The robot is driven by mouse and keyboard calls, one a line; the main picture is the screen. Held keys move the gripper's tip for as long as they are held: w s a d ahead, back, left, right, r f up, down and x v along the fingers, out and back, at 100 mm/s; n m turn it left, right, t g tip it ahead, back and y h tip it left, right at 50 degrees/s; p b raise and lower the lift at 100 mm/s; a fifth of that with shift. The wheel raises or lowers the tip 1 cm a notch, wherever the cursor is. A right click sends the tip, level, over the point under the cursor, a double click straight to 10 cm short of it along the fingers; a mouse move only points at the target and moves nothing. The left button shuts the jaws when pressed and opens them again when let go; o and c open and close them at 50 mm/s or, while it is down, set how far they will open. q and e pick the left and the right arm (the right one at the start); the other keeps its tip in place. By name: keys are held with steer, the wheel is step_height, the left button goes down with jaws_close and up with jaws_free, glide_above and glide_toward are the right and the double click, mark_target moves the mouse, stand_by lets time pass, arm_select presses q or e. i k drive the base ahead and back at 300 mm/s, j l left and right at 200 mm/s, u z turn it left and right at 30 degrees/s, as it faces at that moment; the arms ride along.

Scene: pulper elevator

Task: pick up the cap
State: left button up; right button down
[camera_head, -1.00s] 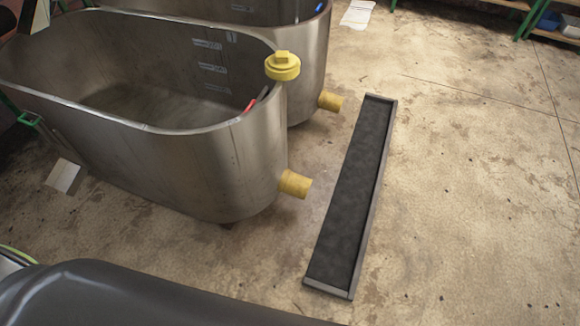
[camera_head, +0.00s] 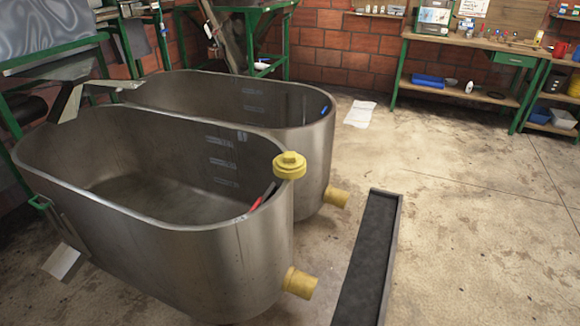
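The yellow cap (camera_head: 289,165) rests on the right end of the rim of the front metal tank (camera_head: 190,255). It is round with a raised knob on top. Below it, a yellow pipe stub (camera_head: 300,283) sticks out of the front tank near the floor. A second yellow stub (camera_head: 337,197) sticks out of the rear tank (camera_head: 315,150). Neither of my grippers is in view.
A red-handled tool (camera_head: 256,204) leans inside the front tank near the cap. A long dark floor drain (camera_head: 366,262) lies to the right of the tanks. Open concrete floor (camera_head: 470,240) lies beyond it. A green-framed workbench (camera_head: 470,55) stands at the back.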

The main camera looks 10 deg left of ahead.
mark_target(289, 166)
steer(key=j, duration=0.35)
steer(key=i+j, duration=0.15)
steer(key=j, duration=0.15)
steer(key=j+z, duration=0.35)
steer(key=z, duration=0.15)
steer(key=j+z, duration=0.5)
steer(key=l, duration=0.1)
